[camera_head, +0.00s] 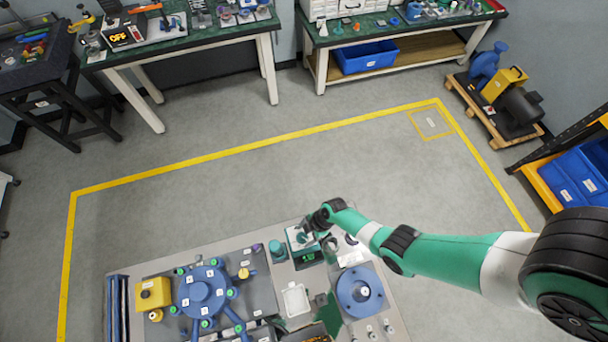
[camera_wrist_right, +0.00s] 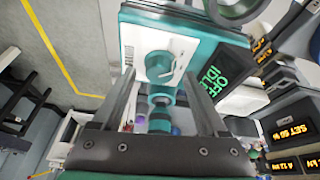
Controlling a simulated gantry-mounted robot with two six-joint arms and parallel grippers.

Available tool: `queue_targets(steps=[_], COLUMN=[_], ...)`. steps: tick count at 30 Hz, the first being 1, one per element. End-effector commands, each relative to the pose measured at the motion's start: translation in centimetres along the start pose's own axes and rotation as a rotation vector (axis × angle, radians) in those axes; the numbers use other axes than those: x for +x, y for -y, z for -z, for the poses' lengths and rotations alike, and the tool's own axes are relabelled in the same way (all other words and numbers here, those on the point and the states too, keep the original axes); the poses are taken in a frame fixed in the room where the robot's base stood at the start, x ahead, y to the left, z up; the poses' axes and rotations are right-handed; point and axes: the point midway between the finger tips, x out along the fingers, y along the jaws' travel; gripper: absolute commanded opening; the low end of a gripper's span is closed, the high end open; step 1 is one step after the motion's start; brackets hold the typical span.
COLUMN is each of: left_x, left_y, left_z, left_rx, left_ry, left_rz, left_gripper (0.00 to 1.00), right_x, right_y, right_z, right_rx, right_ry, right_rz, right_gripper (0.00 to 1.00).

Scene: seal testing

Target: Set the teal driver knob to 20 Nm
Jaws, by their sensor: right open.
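The teal driver knob (camera_wrist_right: 160,66) sits on a white dial face of a teal-edged box (camera_wrist_right: 185,45) in the right wrist view. The dial marks are too small to read. My right gripper (camera_wrist_right: 158,84) is open, with one finger on each side of the knob in the picture. I cannot tell whether either finger touches it. In the head view the right gripper (camera_head: 309,229) is over the white-topped teal box (camera_head: 294,241), hiding part of it and the knob. My left gripper is not in view.
A dark display (camera_wrist_right: 210,78) reading OFF and IDLE is beside the knob. Amber displays (camera_wrist_right: 290,131) stand to its right. A teal cylinder (camera_head: 278,250), a blue flanged housing (camera_head: 202,290) and a blue round fixture (camera_head: 359,290) share the bench. The floor behind is clear.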

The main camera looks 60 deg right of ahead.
Motion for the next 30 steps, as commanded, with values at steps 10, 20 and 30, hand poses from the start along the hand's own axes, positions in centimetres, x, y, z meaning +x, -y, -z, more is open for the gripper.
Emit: queue_targets(steps=[10,20,30], left_x=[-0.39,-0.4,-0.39], left_y=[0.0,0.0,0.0], left_z=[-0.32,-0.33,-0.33], left_rx=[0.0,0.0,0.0], left_ry=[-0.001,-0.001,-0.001], left_rz=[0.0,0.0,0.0], left_gripper=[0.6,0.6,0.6], right_x=[0.91,0.91,0.91], right_y=[-0.02,-0.02,0.0], right_z=[0.07,0.04,0.04], right_rx=[0.0,0.0,0.005], right_ry=[0.0,0.0,0.001], right_rz=[-0.001,-0.001,-0.003], right_gripper=[0.76,0.24,0.0])
